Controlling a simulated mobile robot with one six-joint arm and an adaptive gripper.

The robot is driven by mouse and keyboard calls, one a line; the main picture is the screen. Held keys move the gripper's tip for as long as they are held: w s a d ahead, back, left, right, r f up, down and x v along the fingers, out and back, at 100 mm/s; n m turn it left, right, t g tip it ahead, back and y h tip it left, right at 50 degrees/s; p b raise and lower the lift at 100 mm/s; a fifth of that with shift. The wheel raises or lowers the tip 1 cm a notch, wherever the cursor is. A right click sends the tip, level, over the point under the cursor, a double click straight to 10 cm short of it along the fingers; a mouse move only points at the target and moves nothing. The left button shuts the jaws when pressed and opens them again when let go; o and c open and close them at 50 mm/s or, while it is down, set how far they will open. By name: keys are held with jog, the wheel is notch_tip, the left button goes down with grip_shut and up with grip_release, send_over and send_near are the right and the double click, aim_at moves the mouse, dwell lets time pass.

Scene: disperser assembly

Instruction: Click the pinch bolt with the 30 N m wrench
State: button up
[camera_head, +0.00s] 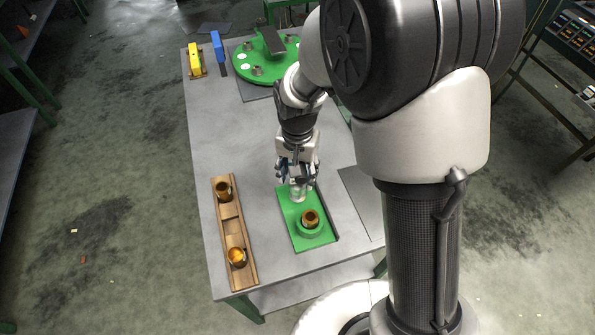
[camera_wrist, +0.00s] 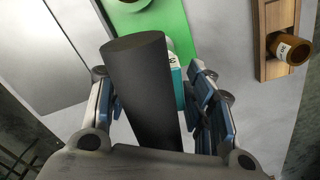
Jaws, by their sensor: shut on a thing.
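My gripper (camera_head: 297,178) is shut on an upright tool, which I take for the wrench. In the wrist view a thick black cylinder (camera_wrist: 140,85) stands between the fingers, with a teal band and white label (camera_wrist: 176,82) behind it; the label's figures are not readable. In the head view the tool's pale lower end (camera_head: 298,194) is over the far end of the green plate (camera_head: 286,208); whether it touches cannot be told. A green clamp ring (camera_head: 311,234) around a bronze bushing (camera_head: 310,216) stands nearer on this plate. The pinch bolt is not discernible.
A yellow tool (camera_head: 194,62), a blue tool (camera_head: 217,46) and a green disc (camera_head: 246,70) are at the table's far end. The table's middle is clear.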

jog(key=shift+f, duration=0.2)
jog(key=shift+f+b, duration=0.75)
jog(key=shift+f, duration=0.1)
jog(key=shift+f, duration=0.35)
jog(key=shift+f+b, duration=0.3)
jog(key=shift+b, duration=0.1)
